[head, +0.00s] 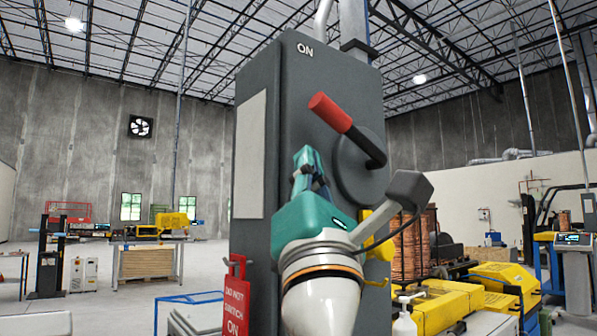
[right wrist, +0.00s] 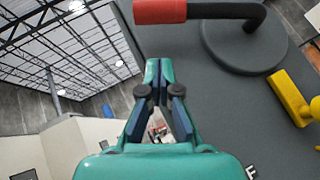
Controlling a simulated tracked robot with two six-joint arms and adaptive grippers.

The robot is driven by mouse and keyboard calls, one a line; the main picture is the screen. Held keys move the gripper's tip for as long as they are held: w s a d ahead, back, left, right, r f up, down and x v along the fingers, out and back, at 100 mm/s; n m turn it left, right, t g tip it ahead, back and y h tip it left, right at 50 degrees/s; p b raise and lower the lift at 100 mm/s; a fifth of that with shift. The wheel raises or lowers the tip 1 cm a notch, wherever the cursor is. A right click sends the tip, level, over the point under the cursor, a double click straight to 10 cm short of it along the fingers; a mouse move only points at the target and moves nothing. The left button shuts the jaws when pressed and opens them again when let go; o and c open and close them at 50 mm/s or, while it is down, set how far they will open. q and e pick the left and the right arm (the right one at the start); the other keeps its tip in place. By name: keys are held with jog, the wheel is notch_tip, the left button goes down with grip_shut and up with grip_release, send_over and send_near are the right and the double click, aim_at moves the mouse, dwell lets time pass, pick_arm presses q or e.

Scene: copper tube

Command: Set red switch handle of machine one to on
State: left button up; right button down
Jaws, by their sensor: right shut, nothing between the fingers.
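The switch handle has a red grip (head: 330,112) on a black bent lever, joined to a round grey disc (head: 352,178) on the tall grey cabinet (head: 300,85). In the head view the lever slants up and left, toward the white ON label (head: 305,49). My right gripper (head: 308,152) is shut and empty, below and left of the red grip. In the right wrist view the closed fingertips (right wrist: 158,64) stand apart from the red grip (right wrist: 160,11), which lies at the top edge. My left gripper is not in view.
A yellow part (right wrist: 290,97) sticks out from the cabinet below the disc. A red warning sign (head: 237,300) hangs low at the cabinet's left. Yellow machinery (head: 450,305) and copper coils (head: 412,245) stand at the right. Open floor lies at the left.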

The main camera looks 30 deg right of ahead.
aim_at(345, 134)
jog(key=r, duration=0.1)
jog(key=d+r+p, duration=0.1)
jog(key=r, duration=0.1)
jog(key=shift+s+d+r+p, duration=0.2)
jog(key=shift+s+d+p, duration=0.15)
jog(key=shift+p, duration=0.05)
